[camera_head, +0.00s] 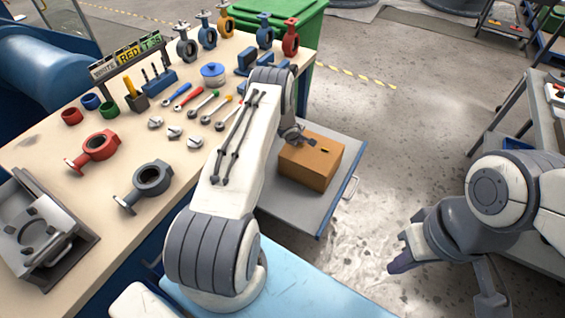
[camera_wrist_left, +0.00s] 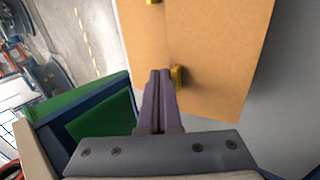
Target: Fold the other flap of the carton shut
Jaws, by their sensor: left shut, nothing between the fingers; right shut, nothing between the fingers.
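The brown carton (camera_head: 307,168) sits on a grey shelf beside the workbench; its top looks largely covered, with a small dark mark on it. I cannot tell how far each flap is folded. In the left wrist view the carton (camera_wrist_left: 215,50) fills the upper middle, with two yellow tabs, one of them (camera_wrist_left: 177,77) just right of my fingertips. My left gripper (camera_head: 306,142) is shut and empty at the carton's top left edge; its purple fingers (camera_wrist_left: 160,75) overlap the carton in the wrist view, contact unclear. My right gripper (camera_head: 393,262) is shut and empty, over the floor.
The grey shelf (camera_head: 285,210) has a blue edge and a handle. The workbench (camera_head: 60,150) on the left carries valves, screwdrivers, wrenches and cups. A green bin (camera_head: 305,40) stands behind. Open concrete floor (camera_head: 420,130) lies right of the carton.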

